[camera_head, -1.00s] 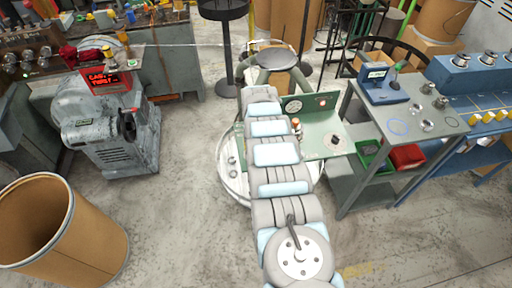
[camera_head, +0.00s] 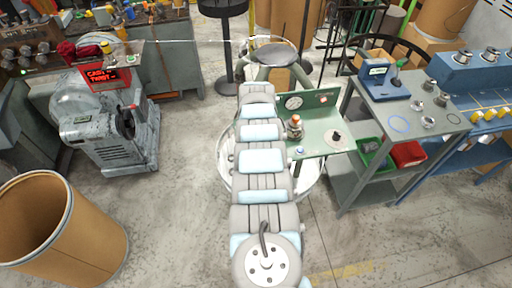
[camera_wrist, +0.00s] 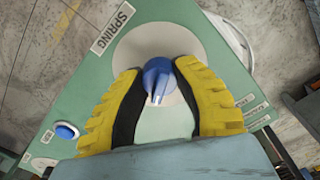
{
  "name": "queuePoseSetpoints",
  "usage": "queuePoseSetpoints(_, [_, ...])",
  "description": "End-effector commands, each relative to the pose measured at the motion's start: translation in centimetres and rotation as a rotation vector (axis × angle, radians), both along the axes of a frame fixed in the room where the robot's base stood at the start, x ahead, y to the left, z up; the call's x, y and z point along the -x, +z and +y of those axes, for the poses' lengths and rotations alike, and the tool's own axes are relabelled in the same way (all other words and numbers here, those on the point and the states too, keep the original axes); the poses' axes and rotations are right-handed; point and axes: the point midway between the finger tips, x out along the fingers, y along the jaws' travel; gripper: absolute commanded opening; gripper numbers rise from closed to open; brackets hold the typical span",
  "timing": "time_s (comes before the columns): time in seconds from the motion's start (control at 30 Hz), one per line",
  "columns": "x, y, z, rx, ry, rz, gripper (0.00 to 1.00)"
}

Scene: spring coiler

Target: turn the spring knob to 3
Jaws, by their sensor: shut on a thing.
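The spring knob (camera_wrist: 159,74) is blue with a raised pointer ridge. It sits on a pale round disc (camera_wrist: 150,38) on the green panel (camera_wrist: 85,95), beside a "SPRING" label (camera_wrist: 112,27). Its ridge points toward the lower edge of the wrist view; no scale numbers are readable. My gripper (camera_wrist: 157,80) has yellow, black-lined fingers closed on either side of the knob. In the head view the green panel also shows (camera_head: 315,142), while my arm hides my gripper and the spring knob.
A blue button (camera_wrist: 66,131) lies left of the knob in the wrist view. A dark knob (camera_head: 336,136), a gauge (camera_head: 294,102) and an orange-topped fitting (camera_head: 295,127) are on the green machine. A grey cart (camera_head: 405,120) stands right; a brown drum (camera_head: 62,235) stands left.

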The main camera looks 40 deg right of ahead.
Motion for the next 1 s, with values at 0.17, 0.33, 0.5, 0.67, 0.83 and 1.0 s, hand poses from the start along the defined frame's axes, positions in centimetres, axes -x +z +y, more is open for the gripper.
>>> queuePoseSetpoints(0.17, [0.0,-0.2,0.1,-0.001,0.000,0.000,0.00])
queuePoseSetpoints(0.33, [0.0,-0.2,0.1,-0.001,0.000,0.000,0.44])
queuePoseSetpoints(0.5, [0.0,-0.1,0.0,-0.001,0.001,0.000,0.63])
queuePoseSetpoints(0.67, [0.0,-0.1,0.0,-0.001,0.001,0.000,0.63])
queuePoseSetpoints(0.83, [0.0,0.4,0.0,0.001,0.000,0.000,0.63])
queuePoseSetpoints(1.0, [-0.2,1.9,0.0,0.003,0.002,-0.001,0.63])
